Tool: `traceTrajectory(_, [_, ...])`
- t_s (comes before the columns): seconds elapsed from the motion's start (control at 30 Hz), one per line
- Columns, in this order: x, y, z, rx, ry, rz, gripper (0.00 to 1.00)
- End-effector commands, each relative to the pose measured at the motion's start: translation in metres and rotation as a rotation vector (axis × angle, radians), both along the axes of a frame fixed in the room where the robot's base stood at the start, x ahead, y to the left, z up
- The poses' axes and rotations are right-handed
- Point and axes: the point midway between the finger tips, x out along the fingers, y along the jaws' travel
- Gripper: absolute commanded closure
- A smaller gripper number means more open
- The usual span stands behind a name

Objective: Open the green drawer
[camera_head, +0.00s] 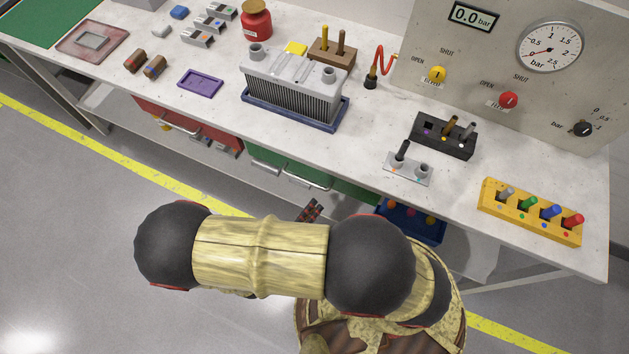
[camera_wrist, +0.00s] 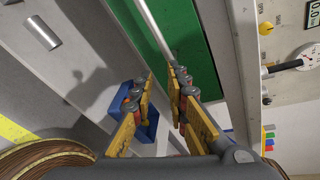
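The green drawer (camera_head: 268,160) is under the bench in the head view, with a silver bar handle (camera_head: 305,182) on its front. In the wrist view the green drawer front (camera_wrist: 180,40) fills the upper middle, and its handle (camera_wrist: 154,27) runs down toward my fingertips. My gripper (camera_wrist: 161,76) is open, with two yellow fingers apart and nothing seen held. The handle's lower end meets the right fingertip in the picture; I cannot tell whether they touch. In the head view my arm hides most of the gripper.
A red drawer (camera_head: 190,130) is to the left under the bench. A blue bin (camera_head: 413,222) sits low to the right; it also shows behind my left finger in the wrist view (camera_wrist: 112,103). The bench top (camera_head: 215,115) above carries many parts.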

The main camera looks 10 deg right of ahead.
Motion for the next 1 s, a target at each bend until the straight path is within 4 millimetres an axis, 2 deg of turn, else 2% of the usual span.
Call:
traceTrajectory(0.13, [0.027,0.032,0.004,-0.14,0.097,0.164,0.84])
traceTrajectory(0.3, [0.037,0.042,0.012,-0.283,0.185,0.248,0.84])
traceTrajectory(0.57, [0.047,0.033,0.009,-0.327,0.223,0.255,0.84])
traceTrajectory(1.0, [0.09,-0.001,-0.002,-0.324,0.221,0.252,0.84])
